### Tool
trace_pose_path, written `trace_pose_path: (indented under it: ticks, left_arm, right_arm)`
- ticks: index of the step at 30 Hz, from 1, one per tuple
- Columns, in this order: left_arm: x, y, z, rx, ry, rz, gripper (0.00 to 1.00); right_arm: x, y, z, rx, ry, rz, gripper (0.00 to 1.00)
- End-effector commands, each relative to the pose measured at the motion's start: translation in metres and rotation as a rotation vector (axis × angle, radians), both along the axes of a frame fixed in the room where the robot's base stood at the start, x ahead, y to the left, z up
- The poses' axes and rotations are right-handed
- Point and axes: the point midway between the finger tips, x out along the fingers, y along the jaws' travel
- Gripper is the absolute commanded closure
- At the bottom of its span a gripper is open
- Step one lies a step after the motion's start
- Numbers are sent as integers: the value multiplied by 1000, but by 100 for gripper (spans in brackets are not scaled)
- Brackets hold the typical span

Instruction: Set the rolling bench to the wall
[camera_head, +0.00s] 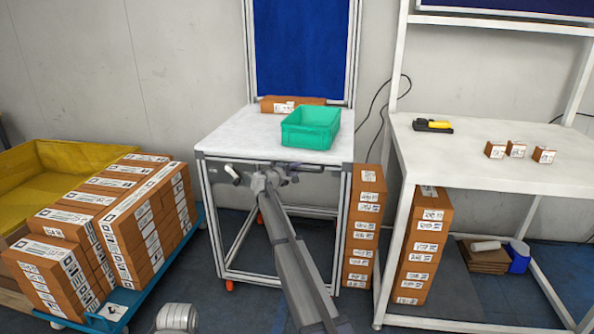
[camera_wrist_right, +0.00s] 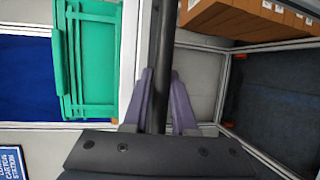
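The rolling bench (camera_head: 235,133) has a white top, a grey frame, orange casters and a blue back panel (camera_head: 300,45). It stands in front of the grey wall (camera_head: 180,60); any gap behind it is hidden. My right gripper (camera_head: 270,178) is at the bench's front edge. In the right wrist view my right gripper (camera_wrist_right: 162,95) has its two fingers closed around the dark handle bar (camera_wrist_right: 163,45). A green crate (camera_head: 312,128) stands on the bench top; it also shows in the right wrist view (camera_wrist_right: 95,60). My left gripper is out of view.
A blue cart (camera_head: 180,262) of stacked boxes (camera_head: 110,225) stands left, before a yellow bin (camera_head: 30,165). Boxes (camera_head: 362,225) are stacked close to the bench's right side. A white table (camera_head: 470,170) stands further right. A brown box (camera_head: 290,103) lies at the bench's back.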

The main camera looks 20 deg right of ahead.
Motion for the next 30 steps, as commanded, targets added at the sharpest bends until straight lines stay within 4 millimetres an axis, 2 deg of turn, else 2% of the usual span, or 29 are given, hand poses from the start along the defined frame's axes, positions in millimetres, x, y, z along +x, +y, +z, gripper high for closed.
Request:
trace_pose_path:
  ticks: [1,6,17,23,30]
  left_arm:
    - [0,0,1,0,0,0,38]
    - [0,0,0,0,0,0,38]
    - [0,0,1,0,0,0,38]
    - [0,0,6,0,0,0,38]
    - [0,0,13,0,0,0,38]
  right_arm:
    - [2,0,1,-5,0,3,64]
    - [1,0,1,-3,0,3,48]
    - [-1,3,2,-2,0,2,48]
    - [-14,20,6,-1,0,2,48]
    - [-35,54,13,0,0,3,48]
